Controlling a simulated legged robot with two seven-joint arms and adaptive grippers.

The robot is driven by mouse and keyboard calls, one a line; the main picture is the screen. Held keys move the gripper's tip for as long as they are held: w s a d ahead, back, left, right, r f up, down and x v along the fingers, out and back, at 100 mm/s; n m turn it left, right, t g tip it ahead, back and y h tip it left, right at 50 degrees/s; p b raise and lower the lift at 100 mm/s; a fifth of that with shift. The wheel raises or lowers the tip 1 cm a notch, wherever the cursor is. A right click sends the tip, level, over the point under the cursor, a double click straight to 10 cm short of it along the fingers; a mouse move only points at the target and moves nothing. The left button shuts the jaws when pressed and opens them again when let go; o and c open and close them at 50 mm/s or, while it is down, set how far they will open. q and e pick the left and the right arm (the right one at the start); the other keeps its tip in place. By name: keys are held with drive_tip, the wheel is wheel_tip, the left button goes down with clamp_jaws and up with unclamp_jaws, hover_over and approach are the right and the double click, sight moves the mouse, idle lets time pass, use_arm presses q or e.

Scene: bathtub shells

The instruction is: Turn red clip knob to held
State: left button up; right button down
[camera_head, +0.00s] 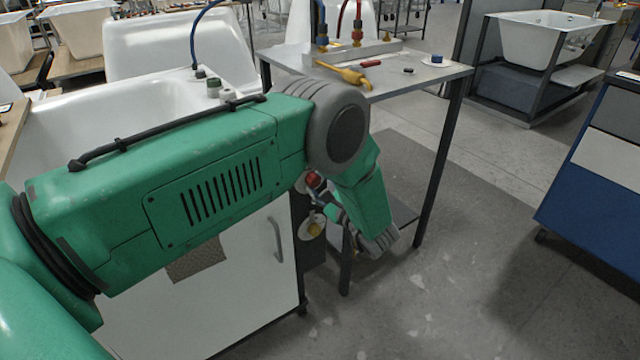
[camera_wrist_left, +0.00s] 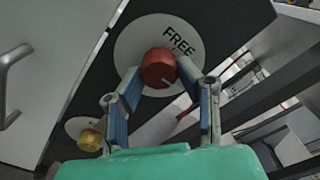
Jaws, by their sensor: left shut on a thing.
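The red clip knob (camera_wrist_left: 158,68) sits on a round pale plate (camera_wrist_left: 132,42) on a dark panel. The word FREE shows on the plate, above and right of the knob; no other word on it is readable. My left gripper (camera_wrist_left: 160,76) has its two blue-padded fingers on either side of the knob and is shut on it. In the head view the red knob (camera_head: 313,179) is small and partly covered by my green arm and left gripper (camera_head: 322,192). My right gripper is in neither view.
A yellow knob (camera_wrist_left: 90,140) on its own pale plate is on the same panel. A white cabinet with a handle (camera_head: 276,240) stands to the left. A metal table (camera_head: 425,70) with hoses and tools stands behind.

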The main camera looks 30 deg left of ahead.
use_arm(q)
drive_tip(key=shift+a+m, duration=0.2)
drive_tip(key=shift+m, duration=0.1)
drive_tip(key=o, duration=0.9)
drive_tip(key=shift+o, duration=1.2)
drive_tip(key=shift+a, duration=0.1)
drive_tip(key=shift+f, duration=0.1)
drive_tip(key=shift+d, duration=0.25)
drive_tip(key=v, duration=1.1)
drive_tip(key=shift+d, duration=0.25)
